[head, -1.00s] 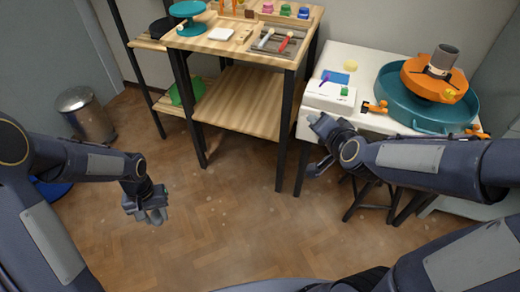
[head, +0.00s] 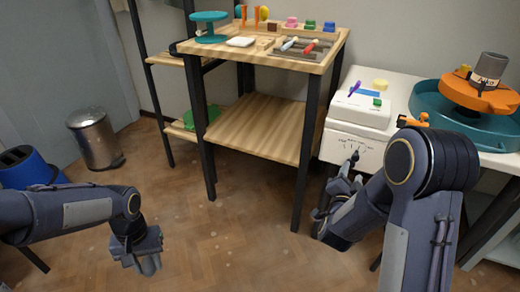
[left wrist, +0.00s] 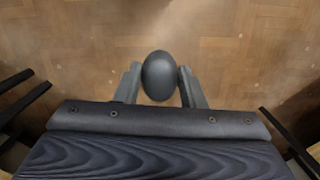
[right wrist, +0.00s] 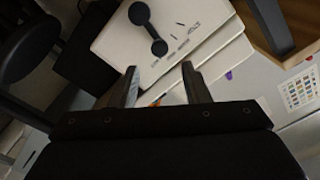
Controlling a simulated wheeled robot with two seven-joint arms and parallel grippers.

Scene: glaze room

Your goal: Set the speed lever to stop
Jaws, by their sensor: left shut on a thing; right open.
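The speed lever (head: 352,160) is a dark lever on the marked white front panel (head: 338,148) of the wheel's control box. In the right wrist view the lever (right wrist: 148,30) shows two round dark ends, with printed marks beside it. The marks are too small to read. My right gripper (head: 343,188) is just below and in front of the lever; its open fingers (right wrist: 160,85) show empty and apart from it. My left gripper (head: 143,262) is over the floor at left, shut on a smooth dark grey oval thing (left wrist: 159,76).
The potter's wheel has a teal basin (head: 430,100) and orange parts (head: 478,96). A wooden shelf table (head: 262,125) with tools stands left of the control box, its black leg (head: 306,160) near my right arm. A metal bin (head: 95,140) stands far left. The middle floor is open.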

